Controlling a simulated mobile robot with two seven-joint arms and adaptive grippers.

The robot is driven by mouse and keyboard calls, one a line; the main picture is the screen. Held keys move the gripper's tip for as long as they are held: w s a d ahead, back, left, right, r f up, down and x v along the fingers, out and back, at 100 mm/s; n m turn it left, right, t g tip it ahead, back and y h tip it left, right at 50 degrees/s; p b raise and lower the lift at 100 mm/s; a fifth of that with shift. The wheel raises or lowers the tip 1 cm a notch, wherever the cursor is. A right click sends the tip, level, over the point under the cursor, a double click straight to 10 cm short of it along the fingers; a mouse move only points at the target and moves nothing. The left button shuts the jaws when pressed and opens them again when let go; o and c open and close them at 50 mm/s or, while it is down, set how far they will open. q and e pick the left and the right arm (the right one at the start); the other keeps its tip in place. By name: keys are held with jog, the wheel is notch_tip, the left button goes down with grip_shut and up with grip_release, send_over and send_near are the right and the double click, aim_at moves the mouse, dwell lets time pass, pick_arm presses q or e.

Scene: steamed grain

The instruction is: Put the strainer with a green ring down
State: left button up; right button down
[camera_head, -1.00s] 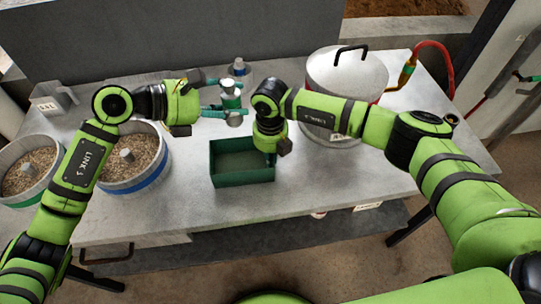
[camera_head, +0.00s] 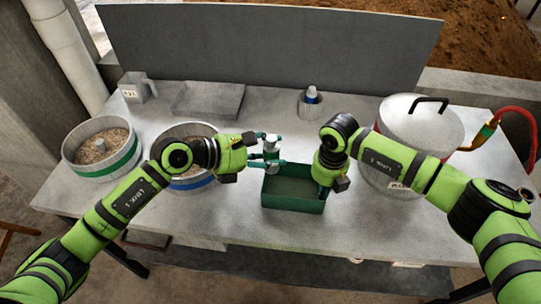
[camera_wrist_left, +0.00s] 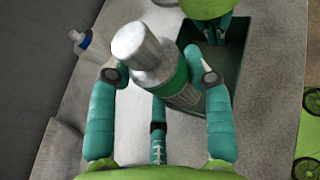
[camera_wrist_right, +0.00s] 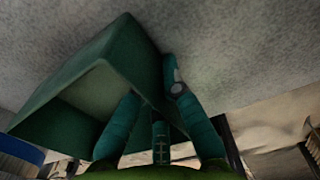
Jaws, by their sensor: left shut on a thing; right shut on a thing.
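The strainer with a green ring (camera_wrist_left: 165,70) is a silver cylinder with a green band. My left gripper (camera_head: 268,150) is shut on it and holds it roughly upright at the back left of the green box (camera_head: 293,207). It also shows in the head view (camera_head: 271,150). I cannot tell its height above the table. My right gripper (camera_head: 320,192) points down at the box's right side and is shut on its wall, which also shows between the fingers in the right wrist view (camera_wrist_right: 150,75).
A blue-banded cylinder (camera_head: 311,97) stands in a small grey cup at the back. Grain pans with a green ring (camera_head: 88,171) and a blue ring (camera_head: 195,183) stand left. A lidded pot (camera_head: 425,125) stands right. An empty-looking grey tray (camera_head: 207,101) lies at the back left.

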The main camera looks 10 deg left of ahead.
pick_arm(q)
jog(key=shift+f, duration=0.75)
jog(key=shift+f, duration=0.6)
jog(key=o, duration=1.2)
jog(key=shift+o, duration=0.2)
jog(key=shift+r, duration=0.1)
jog(key=shift+r, duration=0.3)
jog(key=v, duration=1.2)
jog(key=shift+r, duration=0.2)
